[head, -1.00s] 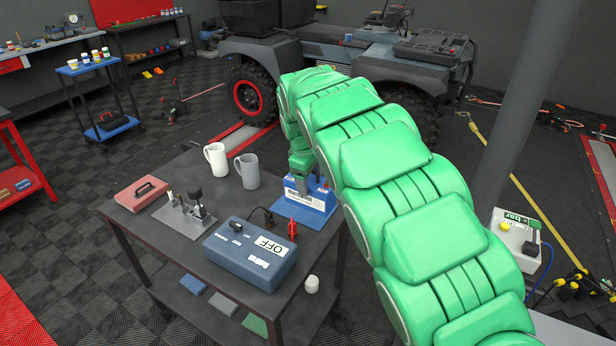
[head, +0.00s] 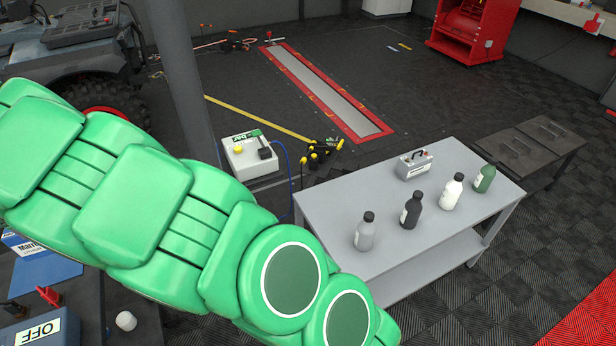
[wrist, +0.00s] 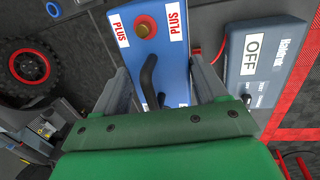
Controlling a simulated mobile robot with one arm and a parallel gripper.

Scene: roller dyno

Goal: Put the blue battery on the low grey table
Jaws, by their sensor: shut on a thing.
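In the wrist view the blue battery (wrist: 180,50) has white PLUS labels, a red terminal and a black handle (wrist: 148,76). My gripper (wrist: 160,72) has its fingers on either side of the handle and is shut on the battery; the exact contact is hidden. In the head view the gripper is out of sight. The low grey table (head: 345,200) stands at the right with a lower shelf.
On the grey table stand a small grey battery (head: 413,164) and several bottles, including a black one (head: 411,210) and a green one (head: 485,178). Its back left part is bare. A blue OFF box (wrist: 270,55) sits beside the held battery. A post (head: 185,85) stands behind my arm.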

